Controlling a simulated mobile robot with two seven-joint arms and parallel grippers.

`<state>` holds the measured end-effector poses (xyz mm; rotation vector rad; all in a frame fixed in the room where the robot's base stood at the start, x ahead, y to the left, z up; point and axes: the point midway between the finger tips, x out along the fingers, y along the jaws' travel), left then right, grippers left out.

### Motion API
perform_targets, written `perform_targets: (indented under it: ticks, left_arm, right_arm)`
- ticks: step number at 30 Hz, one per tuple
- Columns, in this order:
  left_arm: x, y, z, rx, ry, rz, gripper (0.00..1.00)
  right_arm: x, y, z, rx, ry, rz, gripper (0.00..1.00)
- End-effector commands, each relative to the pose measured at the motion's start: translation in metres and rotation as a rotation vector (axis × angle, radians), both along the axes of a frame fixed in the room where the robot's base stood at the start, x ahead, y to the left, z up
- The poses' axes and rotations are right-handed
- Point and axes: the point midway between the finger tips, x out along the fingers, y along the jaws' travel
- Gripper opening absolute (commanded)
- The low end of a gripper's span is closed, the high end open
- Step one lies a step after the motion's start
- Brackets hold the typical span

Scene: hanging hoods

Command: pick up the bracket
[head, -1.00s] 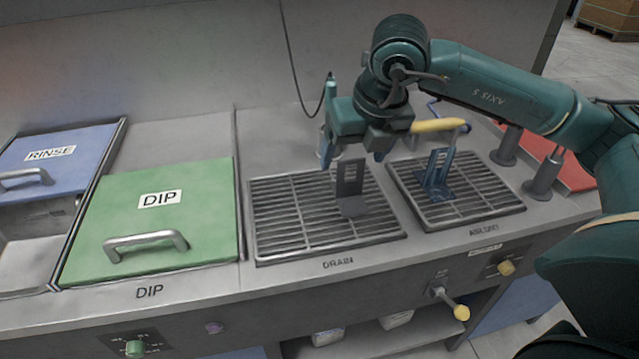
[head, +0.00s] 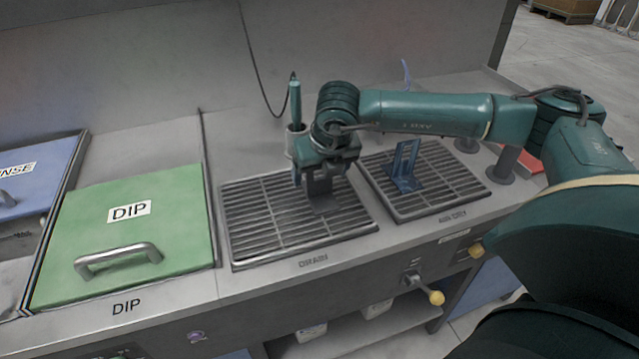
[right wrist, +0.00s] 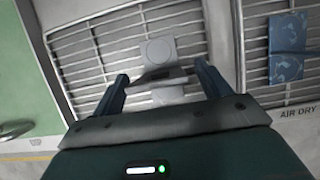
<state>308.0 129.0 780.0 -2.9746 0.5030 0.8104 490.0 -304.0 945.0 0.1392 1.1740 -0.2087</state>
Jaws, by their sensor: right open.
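A grey L-shaped bracket (head: 324,204) stands on the drain rack, its upright plate partly hidden by my right gripper (head: 325,176). In the right wrist view the bracket (right wrist: 160,48) shows its flat plate with a round mark, and its upright part lies between the fingers. My right gripper (right wrist: 163,86) is open, with one finger on each side of the bracket; contact cannot be told. A blue bracket (head: 405,167) stands on the air dry rack to the right. My left gripper is not in view.
The drain rack (head: 243,228) and air dry rack (head: 437,207) are set in the counter. A green DIP lid (head: 185,218) is shut at the left. A grey cup (head: 292,147) with a green-handled tool stands behind the drain rack.

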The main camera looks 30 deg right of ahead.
Motion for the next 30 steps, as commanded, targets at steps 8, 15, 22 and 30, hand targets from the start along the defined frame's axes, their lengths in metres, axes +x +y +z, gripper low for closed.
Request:
perform_targets:
  ticks: [8,15,22,30]
  left_arm:
    - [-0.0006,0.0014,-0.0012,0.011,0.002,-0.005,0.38]
    - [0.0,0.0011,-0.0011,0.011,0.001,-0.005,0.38]
    - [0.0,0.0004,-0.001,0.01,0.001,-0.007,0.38]
    - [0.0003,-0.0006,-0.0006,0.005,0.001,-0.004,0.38]
  right_arm:
    - [0.0054,-0.001,-0.0136,0.001,0.0,0.002,0.76]
    - [0.0053,-0.001,-0.0133,0.001,0.0,0.002,0.65]
    - [0.0052,-0.0011,-0.0132,0.001,0.0,0.002,0.46]
    - [0.0052,-0.0012,-0.013,0.002,0.0,0.001,0.24]
